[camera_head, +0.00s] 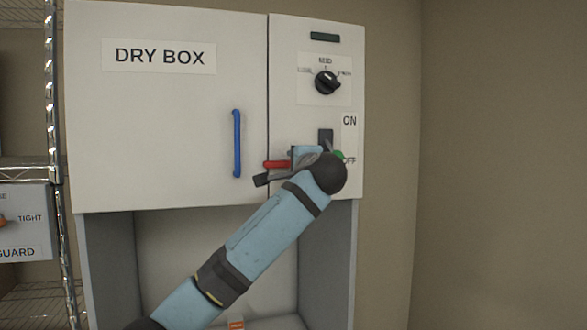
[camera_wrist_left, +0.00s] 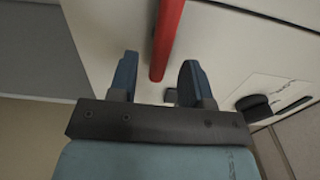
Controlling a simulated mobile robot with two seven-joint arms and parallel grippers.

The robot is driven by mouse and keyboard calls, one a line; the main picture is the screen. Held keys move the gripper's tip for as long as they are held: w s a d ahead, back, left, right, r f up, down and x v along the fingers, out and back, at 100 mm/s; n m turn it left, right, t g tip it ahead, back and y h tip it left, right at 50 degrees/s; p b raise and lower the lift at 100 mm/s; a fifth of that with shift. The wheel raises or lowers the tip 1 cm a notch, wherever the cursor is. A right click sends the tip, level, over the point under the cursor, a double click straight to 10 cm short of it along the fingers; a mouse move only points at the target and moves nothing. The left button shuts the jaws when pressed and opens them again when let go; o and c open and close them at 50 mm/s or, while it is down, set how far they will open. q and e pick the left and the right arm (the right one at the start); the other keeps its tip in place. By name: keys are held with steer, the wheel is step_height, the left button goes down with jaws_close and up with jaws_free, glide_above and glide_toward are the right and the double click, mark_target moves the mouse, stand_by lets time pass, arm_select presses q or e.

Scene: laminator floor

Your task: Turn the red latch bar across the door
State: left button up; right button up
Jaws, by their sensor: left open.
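The red latch bar (camera_head: 277,164) lies roughly level beside the seam of the dry box door (camera_head: 165,125), its left end at the seam. The door is shut. My left gripper (camera_head: 278,172) is at the bar, partly hidden by my own wrist, which also hides the bar's right part. In the left wrist view the bar (camera_wrist_left: 166,38) runs down from the top edge, and its lower end shows between the two open fingers of the gripper (camera_wrist_left: 159,72). I cannot tell whether they touch it. My right gripper is not in view.
A blue door handle (camera_head: 237,144) is left of the bar. A black dial (camera_head: 326,82) is above, and a dark switch (camera_head: 326,136) with ON/OFF labels sits just above my wrist. A wire rack (camera_head: 52,110) stands at left. The space right of the box is clear.

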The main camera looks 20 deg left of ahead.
arm_select(q)
steer(key=b+v, duration=0.3)
steer(key=v, duration=0.9)
steer(key=shift+w, duration=0.1)
steer(key=w+f+m+g+h, duration=0.15)
steer(key=f+h, duration=0.25)
steer(key=f, duration=1.2)
steer(key=w+f+t+h, duration=0.1)
steer(key=w+f+h, duration=0.15)
steer(key=f, duration=1.35)
steer(key=s+f+n+g+h, duration=0.15)
steer(key=s+f, duration=0.35)
steer(key=f, duration=0.5)
steer(key=s+f+n+g+h, duration=0.1)
steer(key=s+f+h, duration=0.3)
steer(key=f, duration=0.6)
steer(key=s+a+f+n, duration=0.2)
steer(key=s+f, duration=0.4)
steer(key=s, duration=0.4)
steer(key=s+a+f+n+p, duration=0.1)
steer(key=s+a+f+n, duration=0.1)
steer(key=s+f, duration=0.5)
steer(key=s+a+f+n+g+h, duration=0.1)
steer(key=s+f, duration=0.5)
steer(key=s, duration=0.8)
steer(key=shift+s+a+f+n+p, duration=0.15)
steer(key=shift+a+f+n+p, duration=0.3)
steer(key=shift+n, duration=0.75)
